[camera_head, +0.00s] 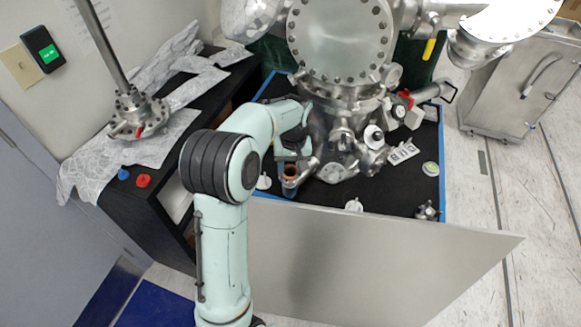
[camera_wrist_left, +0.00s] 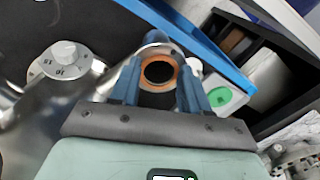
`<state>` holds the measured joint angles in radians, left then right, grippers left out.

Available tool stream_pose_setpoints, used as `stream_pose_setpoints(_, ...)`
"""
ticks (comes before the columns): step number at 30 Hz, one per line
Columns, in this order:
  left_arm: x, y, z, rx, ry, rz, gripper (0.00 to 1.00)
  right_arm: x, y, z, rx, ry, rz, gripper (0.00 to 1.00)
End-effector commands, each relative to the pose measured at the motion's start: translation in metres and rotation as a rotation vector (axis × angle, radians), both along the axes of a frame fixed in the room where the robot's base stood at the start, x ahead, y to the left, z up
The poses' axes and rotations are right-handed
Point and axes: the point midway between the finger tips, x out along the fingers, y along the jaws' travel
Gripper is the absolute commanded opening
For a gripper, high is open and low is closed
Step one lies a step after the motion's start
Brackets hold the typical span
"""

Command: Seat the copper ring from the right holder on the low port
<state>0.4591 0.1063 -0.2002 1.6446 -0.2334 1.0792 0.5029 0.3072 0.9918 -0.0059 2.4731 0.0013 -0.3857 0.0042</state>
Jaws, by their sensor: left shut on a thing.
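My left gripper (camera_head: 291,168) reaches down at the front left of the steel chamber, and its blue fingers (camera_wrist_left: 158,75) show in the left wrist view. They are shut on the copper ring (camera_wrist_left: 146,84), one finger on each side. The ring lies flat around a dark opening, at the mouth of a short steel port (camera_head: 290,187). I cannot tell whether it touches the port face or hovers just above it. In the head view the gripper mostly hides the ring. I cannot pick out the right holder. My right gripper is not in view.
The steel chamber (camera_head: 340,40) fills the back, with several ports and valves close to the gripper. A metal panel (camera_head: 360,260) stands in front. White discs (camera_head: 354,205) and small parts lie on the black surface.

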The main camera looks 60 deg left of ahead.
Motion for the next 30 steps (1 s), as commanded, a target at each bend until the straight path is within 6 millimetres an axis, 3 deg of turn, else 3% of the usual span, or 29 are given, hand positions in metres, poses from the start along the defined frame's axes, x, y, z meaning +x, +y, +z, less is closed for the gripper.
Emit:
stream_pose_setpoints(6,-0.0006,-0.0008,-0.0017,-0.003,0.005,-0.001,0.20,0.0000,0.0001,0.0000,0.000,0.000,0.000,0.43)
stream_pose_setpoints(7,-0.0006,-0.0008,-0.0018,-0.003,0.005,-0.001,0.56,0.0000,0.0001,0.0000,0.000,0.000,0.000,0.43)
stream_pose_setpoints(9,-0.0004,-0.0010,-0.0020,-0.004,0.004,-0.001,0.76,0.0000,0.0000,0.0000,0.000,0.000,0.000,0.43)
stream_pose_setpoints(24,0.0026,-0.0042,-0.0030,-0.009,0.000,-0.007,0.76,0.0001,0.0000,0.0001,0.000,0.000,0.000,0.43)
stream_pose_setpoints(30,0.0035,-0.0032,0.0059,-0.008,0.000,-0.007,0.76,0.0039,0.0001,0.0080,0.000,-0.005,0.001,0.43)
